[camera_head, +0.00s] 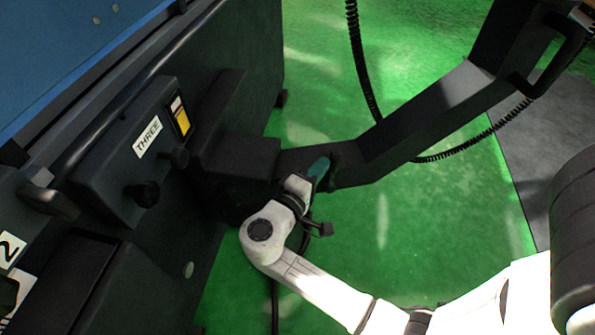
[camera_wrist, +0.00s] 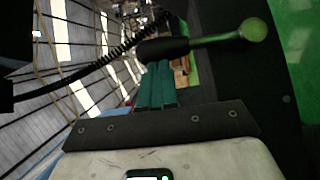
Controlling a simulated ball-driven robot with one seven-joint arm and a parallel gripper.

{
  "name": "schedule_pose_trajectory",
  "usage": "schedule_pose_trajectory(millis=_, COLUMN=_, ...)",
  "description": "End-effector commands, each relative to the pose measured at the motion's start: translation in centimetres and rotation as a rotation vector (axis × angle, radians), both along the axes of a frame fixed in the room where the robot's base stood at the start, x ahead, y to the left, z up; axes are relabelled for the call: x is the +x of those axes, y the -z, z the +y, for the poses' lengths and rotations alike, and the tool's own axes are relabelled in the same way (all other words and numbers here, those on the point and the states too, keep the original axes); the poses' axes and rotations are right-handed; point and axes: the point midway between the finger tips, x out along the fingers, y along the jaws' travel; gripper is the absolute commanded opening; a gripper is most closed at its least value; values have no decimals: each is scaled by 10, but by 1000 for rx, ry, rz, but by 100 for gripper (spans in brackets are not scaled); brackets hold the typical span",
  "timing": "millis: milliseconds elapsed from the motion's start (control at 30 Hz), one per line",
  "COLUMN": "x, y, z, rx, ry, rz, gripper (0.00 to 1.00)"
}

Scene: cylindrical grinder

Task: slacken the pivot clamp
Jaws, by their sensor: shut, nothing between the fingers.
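The pivot clamp shows in the wrist view as a lever (camera_wrist: 215,40): a thin rod with a pale round knob at its right end and a thick black part at its left. In the head view I cannot make out the lever; my gripper (camera_head: 321,165) is at the dark joint where the big swinging arm (camera_head: 415,120) meets the machine. In the wrist view my gripper (camera_wrist: 157,68) has its teal fingers together and empty, with the tips just below the black part of the lever. I cannot tell whether they touch it.
The dark machine body (camera_head: 240,105) stands on the left, with a box marked THREE (camera_head: 125,165) and protruding knobs (camera_head: 145,193). A black coiled cable (camera_head: 470,148) hangs by the swinging arm. The green floor (camera_head: 430,215) is open to the right.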

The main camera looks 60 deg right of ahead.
Motion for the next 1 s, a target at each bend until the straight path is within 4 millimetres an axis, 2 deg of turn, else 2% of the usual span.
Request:
schedule_pose_trajectory(millis=33, x=-5, y=-9, z=-4, rx=30, ry=2, rz=-34, gripper=0)
schedule_pose_trajectory(millis=100, x=-10, y=-10, z=-9, rx=74, ry=2, rz=-82, gripper=0)
schedule_pose_trajectory(millis=500, x=-35, y=-9, z=-31, rx=274, ry=1, rz=-304, gripper=0)
schedule_pose_trajectory(millis=1000, x=-46, y=-4, z=-41, rx=359, ry=2, rz=-397, gripper=0)
